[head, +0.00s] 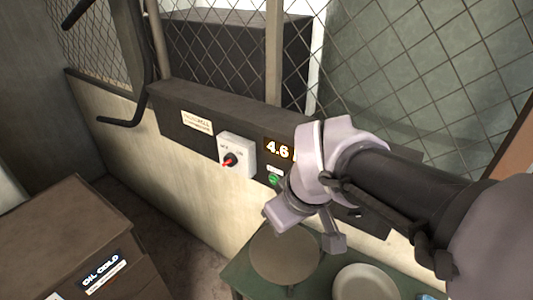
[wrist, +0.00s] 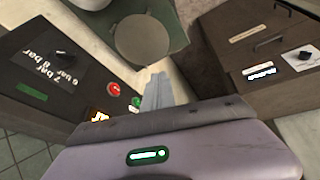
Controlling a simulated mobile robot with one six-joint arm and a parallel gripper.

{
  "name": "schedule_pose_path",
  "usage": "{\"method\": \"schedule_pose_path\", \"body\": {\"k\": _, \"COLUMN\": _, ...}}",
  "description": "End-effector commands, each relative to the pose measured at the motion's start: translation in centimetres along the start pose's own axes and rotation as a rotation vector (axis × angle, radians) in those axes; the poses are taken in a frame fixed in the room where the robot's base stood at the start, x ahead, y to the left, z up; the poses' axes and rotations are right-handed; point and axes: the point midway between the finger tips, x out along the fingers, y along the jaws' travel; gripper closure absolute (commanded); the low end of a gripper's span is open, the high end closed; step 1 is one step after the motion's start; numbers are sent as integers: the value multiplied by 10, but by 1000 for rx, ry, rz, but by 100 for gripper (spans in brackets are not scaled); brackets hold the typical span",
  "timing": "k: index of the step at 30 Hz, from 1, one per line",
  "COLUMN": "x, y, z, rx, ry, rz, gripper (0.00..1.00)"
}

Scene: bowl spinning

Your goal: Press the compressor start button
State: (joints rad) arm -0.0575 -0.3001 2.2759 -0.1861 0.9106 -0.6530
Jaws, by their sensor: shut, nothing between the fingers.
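The green button (head: 273,180), which looks like the start button, sits on the front of a dark control box (head: 188,133) under a small label. It also shows in the wrist view (wrist: 135,101), beside a red button (wrist: 113,88). My gripper (head: 334,243) is in front of the box, to the right of and below the green button, apart from it. In the wrist view its fingers (wrist: 157,78) are closed together with nothing between them. My wrist hides part of the box's right side in the head view.
Below stands a green table (head: 236,273) with round dishes (head: 284,254). A brown cabinet (head: 60,240) stands at left. Wire mesh (head: 420,70) rises behind.

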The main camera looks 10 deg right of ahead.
Motion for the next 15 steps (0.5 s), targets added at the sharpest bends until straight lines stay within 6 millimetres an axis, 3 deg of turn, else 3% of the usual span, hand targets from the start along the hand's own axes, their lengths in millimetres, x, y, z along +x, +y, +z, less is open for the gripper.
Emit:
{"method": "schedule_pose_path", "body": {"k": 1, "x": -23, "y": 14, "z": -37, "rx": -192, "ry": -46, "rz": 2, "gripper": 100}}
{"method": "schedule_pose_path", "body": {"k": 6, "x": 3, "y": 46, "z": -122, "rx": -974, "ry": -185, "rz": -31, "gripper": 100}}
{"method": "schedule_pose_path", "body": {"k": 10, "x": 41, "y": 54, "z": -159, "rx": -1475, "ry": -259, "rz": -100, "gripper": 100}}
{"method": "schedule_pose_path", "body": {"k": 15, "x": 81, "y": 53, "z": -174, "rx": -1854, "ry": -303, "rz": -175, "gripper": 100}}
